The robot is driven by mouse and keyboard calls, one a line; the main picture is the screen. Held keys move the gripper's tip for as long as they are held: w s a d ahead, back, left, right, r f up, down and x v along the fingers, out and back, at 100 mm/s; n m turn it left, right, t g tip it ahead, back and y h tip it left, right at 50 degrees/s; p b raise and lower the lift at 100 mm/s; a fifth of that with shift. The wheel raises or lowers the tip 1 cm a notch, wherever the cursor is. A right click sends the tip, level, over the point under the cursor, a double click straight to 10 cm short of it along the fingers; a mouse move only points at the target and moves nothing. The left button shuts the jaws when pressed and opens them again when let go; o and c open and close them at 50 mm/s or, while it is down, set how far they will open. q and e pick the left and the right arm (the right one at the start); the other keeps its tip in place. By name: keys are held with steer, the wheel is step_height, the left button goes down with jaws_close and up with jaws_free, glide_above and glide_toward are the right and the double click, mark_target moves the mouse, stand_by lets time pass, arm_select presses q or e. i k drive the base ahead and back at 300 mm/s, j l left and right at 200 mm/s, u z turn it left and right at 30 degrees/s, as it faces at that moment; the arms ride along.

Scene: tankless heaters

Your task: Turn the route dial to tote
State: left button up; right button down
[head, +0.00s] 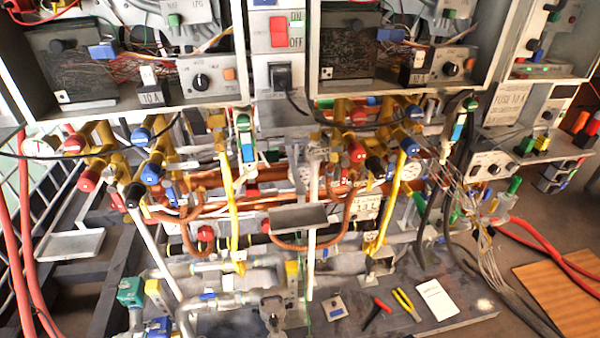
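I cannot tell which control is the route dial, and no label reading "tote" is legible. Several dials show in the head view. One black dial (201,82) with a pale pointer mark is on the grey panel of the left open heater box. A similar black dial (451,69) is on the panel of the right heater box. A small grey panel at the right (488,167) carries black knobs. Neither of my grippers is in view.
A red ON/OFF switch (278,32) sits between the boxes. Dense copper and yellow pipes with coloured caps fill the middle. Red-handled pliers (376,312), yellow-handled pliers (406,304) and a white card (437,299) lie on the dark base plate. Red hoses (22,230) run down at left.

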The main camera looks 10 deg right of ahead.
mark_target(511, 166)
steer(key=k+z, duration=0.1)
steer(key=z, duration=1.35)
steer(key=i+l+u, duration=0.1)
steer(key=u, duration=0.75)
steer(key=i+l+u, duration=0.1)
steer(key=l+u, duration=0.9)
steer(key=l, duration=0.65)
steer(key=i, duration=0.05)
